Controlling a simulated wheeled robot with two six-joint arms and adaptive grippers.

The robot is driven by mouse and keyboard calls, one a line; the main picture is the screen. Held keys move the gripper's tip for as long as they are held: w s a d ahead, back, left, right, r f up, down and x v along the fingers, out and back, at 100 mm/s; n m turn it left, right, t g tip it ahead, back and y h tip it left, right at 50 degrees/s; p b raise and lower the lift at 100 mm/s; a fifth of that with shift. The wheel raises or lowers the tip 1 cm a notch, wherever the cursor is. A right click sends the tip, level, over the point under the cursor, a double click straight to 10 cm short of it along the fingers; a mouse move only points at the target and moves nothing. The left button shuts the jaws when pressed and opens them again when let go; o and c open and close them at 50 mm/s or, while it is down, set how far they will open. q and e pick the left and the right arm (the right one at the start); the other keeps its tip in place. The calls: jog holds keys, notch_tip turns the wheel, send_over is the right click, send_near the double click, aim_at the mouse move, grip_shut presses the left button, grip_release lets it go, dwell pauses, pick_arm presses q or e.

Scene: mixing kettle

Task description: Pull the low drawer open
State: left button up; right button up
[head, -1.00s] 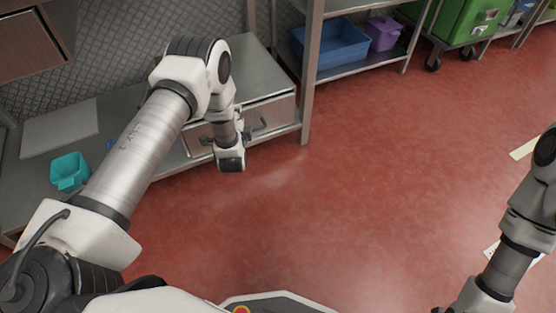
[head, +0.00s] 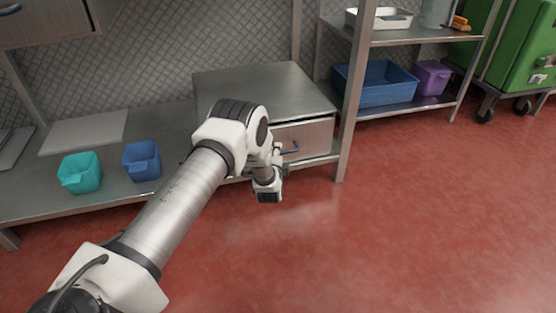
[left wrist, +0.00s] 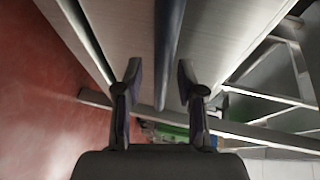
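The low drawer (head: 312,136) is in a metal cabinet on the low shelf, in the middle of the head view. Its front looks shut or nearly so. Its dark blue bar handle (head: 291,149) shows just right of my left wrist. In the left wrist view, the handle (left wrist: 167,50) runs between the two fingers of my left gripper (left wrist: 160,72). The fingers stand apart, one on each side of the bar. The right finger looks very near it; I cannot tell whether it touches. My left arm hides part of the drawer front. My right gripper is out of view.
A teal bin (head: 80,172) and a small blue bin (head: 142,160) stand on the low shelf to the left. A metal post (head: 355,95) rises right of the drawer. A blue tub (head: 376,84) is beyond it. The red floor (head: 400,240) in front is clear.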

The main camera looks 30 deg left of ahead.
pick_arm(q)
jog(key=shift+r, duration=0.1)
grip_shut()
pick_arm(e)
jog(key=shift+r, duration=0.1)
